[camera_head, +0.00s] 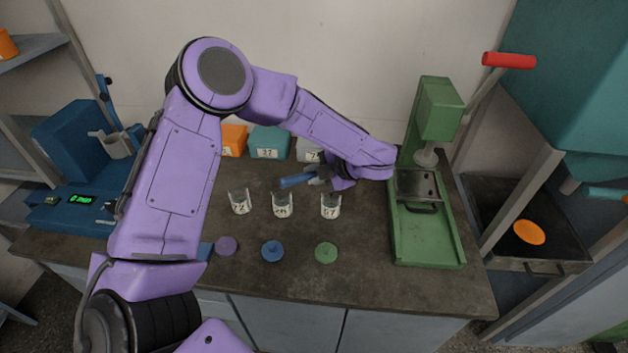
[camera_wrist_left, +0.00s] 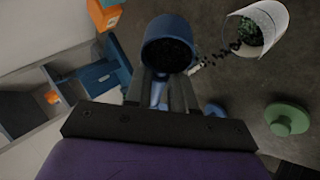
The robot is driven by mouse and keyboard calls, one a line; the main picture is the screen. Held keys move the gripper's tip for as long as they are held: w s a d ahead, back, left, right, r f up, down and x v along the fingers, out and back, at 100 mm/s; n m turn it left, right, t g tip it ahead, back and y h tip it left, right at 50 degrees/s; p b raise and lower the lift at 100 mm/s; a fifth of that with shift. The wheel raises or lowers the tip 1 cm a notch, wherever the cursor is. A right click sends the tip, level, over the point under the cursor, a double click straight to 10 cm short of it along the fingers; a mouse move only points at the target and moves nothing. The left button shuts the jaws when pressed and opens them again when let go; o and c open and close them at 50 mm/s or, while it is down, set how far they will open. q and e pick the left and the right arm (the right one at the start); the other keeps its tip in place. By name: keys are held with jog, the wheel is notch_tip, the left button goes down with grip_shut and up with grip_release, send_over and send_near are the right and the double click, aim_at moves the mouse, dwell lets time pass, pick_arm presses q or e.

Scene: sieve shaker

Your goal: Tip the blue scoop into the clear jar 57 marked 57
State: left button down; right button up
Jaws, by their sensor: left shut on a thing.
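My left gripper (camera_head: 322,176) is shut on the handle of the blue scoop (camera_head: 296,180), above the counter behind the clear jars. In the left wrist view the scoop (camera_wrist_left: 168,45) holds dark grains. The rightmost jar, which appears marked 57 (camera_head: 330,206), stands upright in front of the gripper. A clear jar (camera_wrist_left: 262,28) beside the scoop in the wrist view contains green and dark bits; its number cannot be read there. Dark grains (camera_wrist_left: 214,57) trail between scoop and jar; I cannot tell whether they are falling or lying. My right gripper is not in view.
Two more clear jars (camera_head: 240,203) (camera_head: 282,206) stand to the left. Purple (camera_head: 226,246), blue (camera_head: 272,251) and green (camera_head: 326,253) lids lie in front. Orange (camera_head: 233,140) and teal (camera_head: 268,143) bins stand behind. A green press (camera_head: 428,250) is at right, a blue scale (camera_head: 72,205) at left.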

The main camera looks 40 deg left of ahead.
pick_arm(q)
jog(key=n+y+b, duration=0.1)
jog(key=y+b, duration=0.3)
jog(key=d+f+n+t+y+b, duration=0.1)
jog(key=y+b, duration=0.2)
jog(key=b, duration=0.2)
jog(key=s+d+n+t+y+b, duration=0.1)
jog(key=n+y+b, duration=0.1)
jog(key=y+b, duration=0.2)
jog(key=shift+f+y+b, duration=0.3)
jog(key=shift+f+b, duration=0.1)
jog(key=h+p, duration=0.1)
jog(key=p, duration=0.1)
jog(key=r+m+h+p, duration=0.1)
jog(key=p, duration=0.1)
jog(key=h+p, duration=0.1)
jog(key=p, duration=0.1)
jog(key=shift+w+a+r+h, duration=0.15)
jog(key=shift+a+r+h, duration=0.15)
jog(key=shift+f+m, duration=0.15)
jog(key=shift+m, duration=0.15)
jog(key=shift+f, duration=0.1)
